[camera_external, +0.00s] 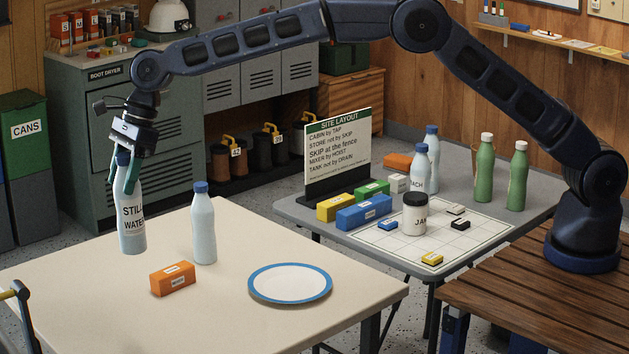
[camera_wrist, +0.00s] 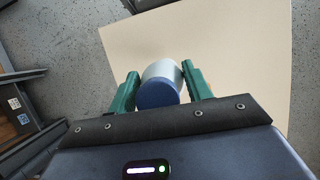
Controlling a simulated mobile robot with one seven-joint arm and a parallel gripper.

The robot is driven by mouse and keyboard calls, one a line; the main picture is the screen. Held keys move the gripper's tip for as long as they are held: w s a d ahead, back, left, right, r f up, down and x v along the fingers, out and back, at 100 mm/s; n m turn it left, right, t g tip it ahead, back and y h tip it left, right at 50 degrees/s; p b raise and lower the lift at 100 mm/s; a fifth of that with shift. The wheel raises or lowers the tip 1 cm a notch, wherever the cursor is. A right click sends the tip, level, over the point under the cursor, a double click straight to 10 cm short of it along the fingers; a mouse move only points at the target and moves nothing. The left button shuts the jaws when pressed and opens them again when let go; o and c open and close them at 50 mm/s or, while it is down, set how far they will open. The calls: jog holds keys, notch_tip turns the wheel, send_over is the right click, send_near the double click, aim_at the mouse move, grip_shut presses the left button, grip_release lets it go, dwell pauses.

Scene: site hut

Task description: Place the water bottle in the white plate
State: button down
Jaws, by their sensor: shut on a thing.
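The water bottle (camera_external: 131,218), pale with a blue cap and lettering that reads "STILL WATER", is upright between the fingers of my gripper (camera_external: 126,178) at the far left of the cream table. My gripper is shut on its upper part. The wrist view shows the blue cap and pale body of the bottle (camera_wrist: 162,72) between the green fingers. I cannot tell whether its base touches the table. The white plate (camera_external: 290,284) with a blue rim lies empty on the same table, to the right of the bottle.
A second blue-capped bottle (camera_external: 203,228) and an orange block (camera_external: 172,279) stand between the held bottle and the plate. The cream table (camera_external: 230,325) is clear in front. A grey table (camera_external: 480,225) behind holds bottles, a jar, blocks and a sign (camera_external: 337,155).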

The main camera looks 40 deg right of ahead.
jog(key=shift+d+r, duration=0.25)
jog(key=s+d+m+t+h, duration=0.1)
jog(key=s+d+m+t, duration=0.2)
jog(key=d, duration=1.5)
jog(key=s+d+m, duration=0.3)
jog(key=d+m, duration=0.2)
jog(key=d, duration=1.3)
notch_tip(320, 180, down, 20)
jog(key=shift+w+a+r, duration=0.15)
jog(key=shift+w+r, duration=0.05)
jog(key=shift+r, duration=0.05)
jog(key=shift+f, duration=0.1)
jog(key=c, duration=0.6)
grip_release()
jog(key=shift+c, duration=0.2)
